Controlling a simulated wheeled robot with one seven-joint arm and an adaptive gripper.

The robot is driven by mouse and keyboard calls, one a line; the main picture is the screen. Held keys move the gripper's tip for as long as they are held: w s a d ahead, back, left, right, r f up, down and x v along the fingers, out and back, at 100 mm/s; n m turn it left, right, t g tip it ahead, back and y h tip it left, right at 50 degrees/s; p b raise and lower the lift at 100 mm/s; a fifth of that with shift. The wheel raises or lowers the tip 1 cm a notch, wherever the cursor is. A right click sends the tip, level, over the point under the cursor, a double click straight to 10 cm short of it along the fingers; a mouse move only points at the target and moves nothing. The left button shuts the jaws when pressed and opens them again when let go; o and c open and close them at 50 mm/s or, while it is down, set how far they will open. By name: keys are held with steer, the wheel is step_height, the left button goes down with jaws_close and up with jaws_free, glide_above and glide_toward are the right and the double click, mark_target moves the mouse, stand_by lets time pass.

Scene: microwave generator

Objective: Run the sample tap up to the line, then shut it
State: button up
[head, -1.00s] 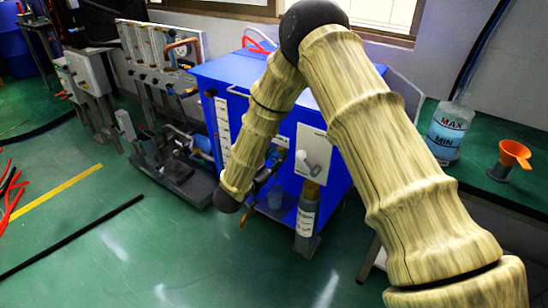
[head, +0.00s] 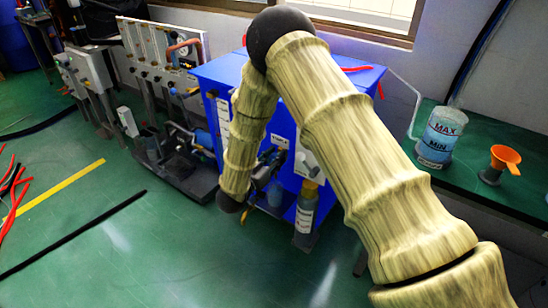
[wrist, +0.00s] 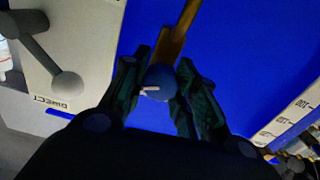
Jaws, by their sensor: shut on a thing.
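In the wrist view, a round blue tap knob (wrist: 160,82) with a small white mark sits at the end of a brass pipe (wrist: 178,38) against the blue cabinet. My gripper (wrist: 158,68) has one dark finger on each side of the knob and is shut on it. In the head view, my gripper (head: 266,170) shows dark against the cabinet front, partly behind my arm. A small blue-tinted vessel (head: 275,195) stands below it on a low ledge. Its fill line and liquid level are too small to tell, and no flow from the tap is visible.
The blue cabinet (head: 210,85) carries a white lever panel (wrist: 55,60) close to my gripper and a white scale strip (wrist: 285,125) on the other side. A yellow-topped bottle (head: 305,212) stands nearby. A MAX/MIN container (head: 440,138) and orange funnel (head: 505,157) stand on the green bench.

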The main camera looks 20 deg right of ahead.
steer(key=o, duration=1)
steer(key=shift+s, duration=0.1)
steer(key=v, duration=1.2)
